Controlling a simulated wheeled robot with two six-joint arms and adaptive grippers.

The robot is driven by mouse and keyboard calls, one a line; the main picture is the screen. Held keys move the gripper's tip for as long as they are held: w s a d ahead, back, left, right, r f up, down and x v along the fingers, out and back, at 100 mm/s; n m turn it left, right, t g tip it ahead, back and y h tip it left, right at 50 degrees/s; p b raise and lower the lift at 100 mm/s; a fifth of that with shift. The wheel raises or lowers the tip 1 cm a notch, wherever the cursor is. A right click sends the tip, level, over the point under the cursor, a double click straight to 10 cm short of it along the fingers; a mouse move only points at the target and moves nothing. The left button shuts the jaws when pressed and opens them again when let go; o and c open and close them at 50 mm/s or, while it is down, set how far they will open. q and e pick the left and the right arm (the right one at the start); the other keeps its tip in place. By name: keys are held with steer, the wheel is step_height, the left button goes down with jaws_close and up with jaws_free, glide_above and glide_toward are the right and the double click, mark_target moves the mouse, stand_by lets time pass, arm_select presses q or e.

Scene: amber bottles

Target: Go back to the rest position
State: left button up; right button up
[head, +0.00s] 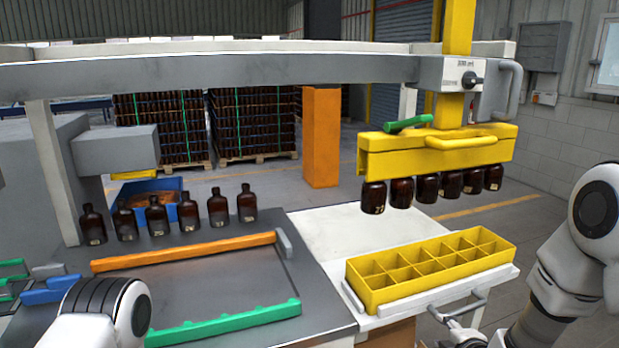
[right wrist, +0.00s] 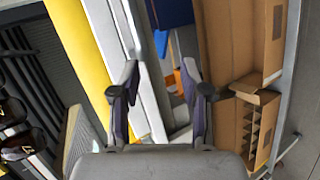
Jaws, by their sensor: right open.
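My right gripper (head: 457,332) is low in the head view, just below the metal handle (head: 458,304) of the white sliding tray (head: 512,270). It also shows in the right wrist view (right wrist: 160,85), with its two fingers apart and nothing clearly held between them. Whether it touches the handle I cannot tell. A yellow divided crate (head: 372,303) with empty-looking compartments sits on the tray. Several amber bottles (head: 374,197) hang in a row under the yellow lifting head (head: 435,155), above the crate. My left arm shows at the lower left; its gripper is out of view.
Several amber bottles (head: 190,212) stand on the grey table behind an orange rail (head: 185,250); a green rail (head: 225,325) lies nearer. An orange post (head: 321,140) and bottle pallets stand behind. Cardboard boxes (right wrist: 262,125) show at right in the wrist view.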

steer(key=s+a+f+m+g, duration=0.25)
steer(key=s+f+g, duration=0.35)
steer(key=s+f, duration=1.15)
steer(key=s+f+m+g, duration=0.3)
steer(key=s+m, duration=0.4)
steer(key=s, duration=0.1)
steer(key=s+a+f+m+g, duration=0.1)
steer(key=s+f+m+g, duration=0.2)
steer(key=s+m, duration=0.5)
steer(key=shift+s+f, duration=0.3)
steer(key=shift+s, duration=0.5)
